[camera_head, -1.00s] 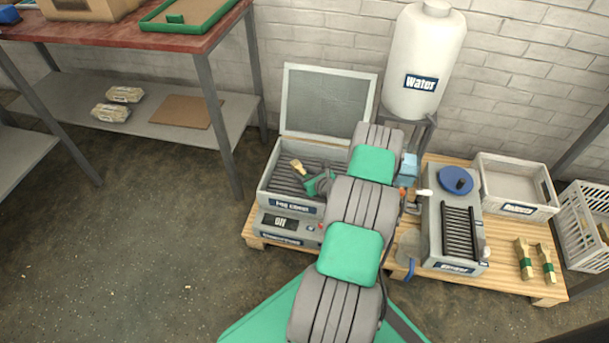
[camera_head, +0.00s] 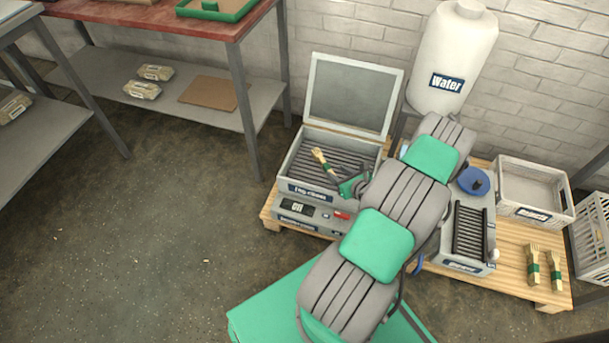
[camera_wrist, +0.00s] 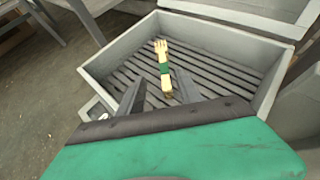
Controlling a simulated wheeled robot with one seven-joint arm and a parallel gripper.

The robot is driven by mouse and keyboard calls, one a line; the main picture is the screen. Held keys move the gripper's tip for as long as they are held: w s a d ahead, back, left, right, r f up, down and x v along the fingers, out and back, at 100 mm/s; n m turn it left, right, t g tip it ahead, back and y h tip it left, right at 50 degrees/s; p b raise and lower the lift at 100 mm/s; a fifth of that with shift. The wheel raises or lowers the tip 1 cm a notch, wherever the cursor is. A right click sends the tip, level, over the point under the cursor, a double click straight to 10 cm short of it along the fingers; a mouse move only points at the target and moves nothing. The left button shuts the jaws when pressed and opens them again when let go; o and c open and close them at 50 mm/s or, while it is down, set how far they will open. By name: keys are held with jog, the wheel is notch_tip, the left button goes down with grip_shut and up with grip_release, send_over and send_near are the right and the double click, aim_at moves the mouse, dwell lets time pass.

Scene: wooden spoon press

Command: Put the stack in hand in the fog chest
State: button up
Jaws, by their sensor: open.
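The stack is a bundle of pale wooden forks with a green band (camera_head: 322,160). It lies on the dark slats inside the fog chest (camera_head: 311,190), a grey box with its lid raised. In the wrist view the stack (camera_wrist: 165,68) points away from me, fork tines at the far end. My gripper (camera_wrist: 160,88) is open, its two dark fingers on either side of the stack's near end, with no clear contact on it. In the head view my gripper (camera_head: 346,184) is over the right front part of the chest, partly hidden by my arm.
A control box (camera_head: 297,208) reading "off" is under the chest. The raised lid (camera_head: 352,95) stands behind. A white water tank (camera_head: 452,60), a grey slatted unit (camera_head: 470,255), a crate (camera_head: 533,190) and two fork bundles (camera_head: 533,265) are to the right. Floor at left is clear.

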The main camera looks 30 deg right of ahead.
jog(key=w+a+r+n+g+y, duration=0.2)
jog(key=w+a+r+n+g, duration=0.1)
jog(key=a+r+n, duration=0.65)
jog(key=w+a+r+n+g+y, duration=0.25)
jog(key=a+r+n, duration=0.45)
jog(key=a+n, duration=0.45)
jog(key=s+a+r+n+g+h, duration=0.1)
jog(key=s+a+r+n+g, duration=0.1)
jog(key=s+a+r+n, duration=0.3)
jog(key=s+a+r+n+g+h, duration=0.2)
jog(key=s+a+r+n, duration=0.4)
jog(key=s+r+n, duration=0.3)
jog(key=s+n, duration=0.1)
jog(key=s, duration=0.2)
jog(key=shift+a+n+g, duration=0.2)
jog(key=shift+n+g, duration=0.15)
jog(key=shift+n, duration=0.05)
jog(key=shift+h, duration=0.25)
